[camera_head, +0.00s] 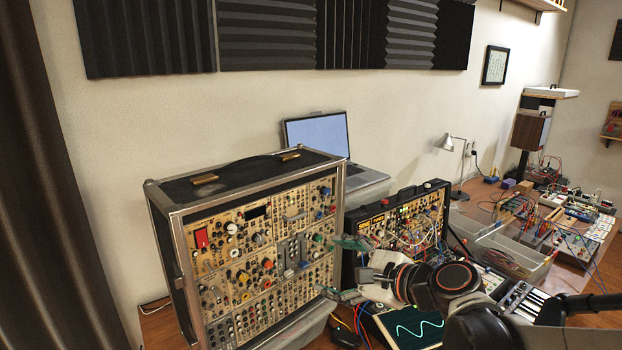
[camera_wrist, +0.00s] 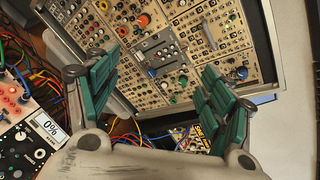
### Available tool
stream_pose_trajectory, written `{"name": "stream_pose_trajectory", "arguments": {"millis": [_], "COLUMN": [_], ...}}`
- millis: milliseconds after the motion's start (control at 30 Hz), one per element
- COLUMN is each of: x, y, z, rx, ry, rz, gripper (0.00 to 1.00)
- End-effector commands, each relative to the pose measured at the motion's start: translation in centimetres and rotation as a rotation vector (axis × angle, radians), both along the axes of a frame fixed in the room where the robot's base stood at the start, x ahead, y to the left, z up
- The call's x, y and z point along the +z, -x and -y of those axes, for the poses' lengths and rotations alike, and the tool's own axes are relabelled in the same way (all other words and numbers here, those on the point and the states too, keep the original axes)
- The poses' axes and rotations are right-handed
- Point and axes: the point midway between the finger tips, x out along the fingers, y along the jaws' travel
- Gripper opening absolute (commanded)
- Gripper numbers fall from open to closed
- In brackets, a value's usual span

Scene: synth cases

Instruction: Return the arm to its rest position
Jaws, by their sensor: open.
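My gripper (camera_head: 345,270) is open in the head view, in front of the right side of the large synth case (camera_head: 245,250). My arm reaches in from the lower right. In the wrist view, the green-padded fingers of my gripper (camera_wrist: 158,88) are spread wide with nothing between them. The large synth case (camera_wrist: 215,35) fills the upper part of that view, its knobs and sliders facing the fingers. I cannot tell for sure whether a fingertip touches the panel.
A smaller black synth case (camera_head: 415,215) with patch cables stands just behind my gripper. A screen with a wavy trace (camera_head: 408,327) lies below my arm. A laptop (camera_head: 318,135), a lamp (camera_head: 447,143) and clear bins (camera_head: 500,250) stand farther back. Loose cables hang nearby.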

Motion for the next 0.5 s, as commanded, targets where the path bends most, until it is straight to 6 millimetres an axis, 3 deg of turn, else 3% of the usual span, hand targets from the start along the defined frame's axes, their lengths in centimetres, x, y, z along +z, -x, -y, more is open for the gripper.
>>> {"name": "stream_pose_trajectory", "arguments": {"millis": [267,500], "x": [-3.6,-6.5], "y": [6.5,12.3], "z": [2.8,7.2], "rx": [0.22,0.49], "ry": [0.635,1.163], "rz": [0.189,0.312], "gripper": [0.74,0.74]}}
